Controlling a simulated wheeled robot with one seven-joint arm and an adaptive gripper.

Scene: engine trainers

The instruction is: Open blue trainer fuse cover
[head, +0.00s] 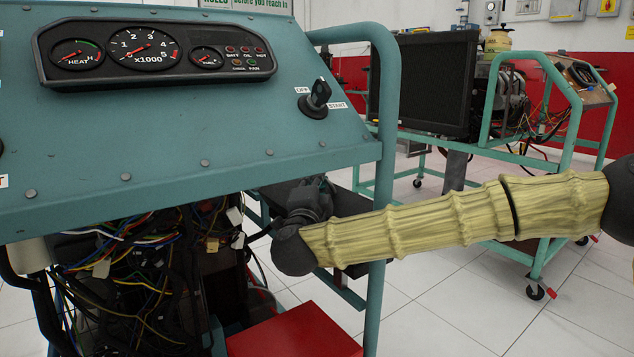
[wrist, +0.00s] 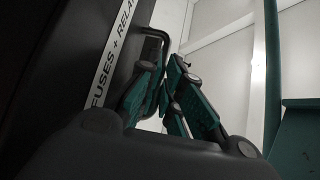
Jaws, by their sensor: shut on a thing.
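The blue trainer (head: 200,110) fills the left of the head view, with its gauge panel (head: 160,52) facing me. In the wrist view, the black fuse cover (wrist: 55,70) stands on the left, with a white strip (wrist: 112,50) that reads "FUSES + RELA", cut off by the frame. A dark bent handle (wrist: 162,34) sticks out from the cover. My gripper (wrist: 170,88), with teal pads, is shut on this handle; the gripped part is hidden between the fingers. In the head view my gripper cannot be made out past my wrist. How far the cover is open cannot be told.
A teal frame post (head: 383,180) stands close to my forearm. A second trainer with a green frame (head: 545,215) stands behind my arm. White floor is clear at lower right.

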